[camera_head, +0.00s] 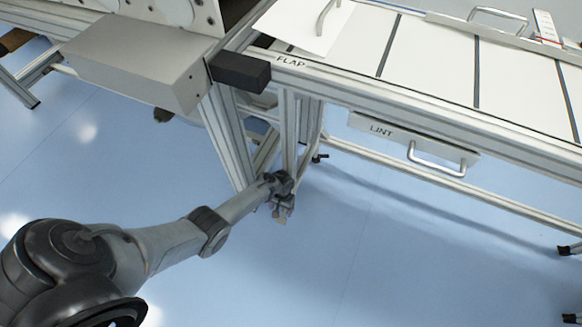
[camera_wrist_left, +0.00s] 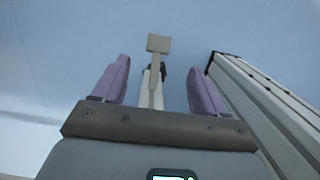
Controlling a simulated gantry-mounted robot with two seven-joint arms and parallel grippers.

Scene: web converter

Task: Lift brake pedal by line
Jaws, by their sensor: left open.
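The brake pedal (camera_wrist_left: 158,43), a small tan square pad on a narrow stem, shows in the left wrist view. My left gripper (camera_wrist_left: 158,82) is open, with its two purple fingers apart on either side of the stem. The pad shows beyond the fingertips, and I see a gap on both sides of the stem. In the head view my left gripper (camera_head: 284,200) is low, beside the frame legs under the table; the pedal there is too small to tell from the gripper. My right gripper is not in view.
An aluminium frame leg (camera_wrist_left: 265,105) runs close by on the right in the left wrist view. Above are a grey box (camera_head: 135,62), a black block (camera_head: 240,72) and the table with a LINT drawer (camera_head: 385,132). The blue floor (camera_head: 400,270) is largely clear.

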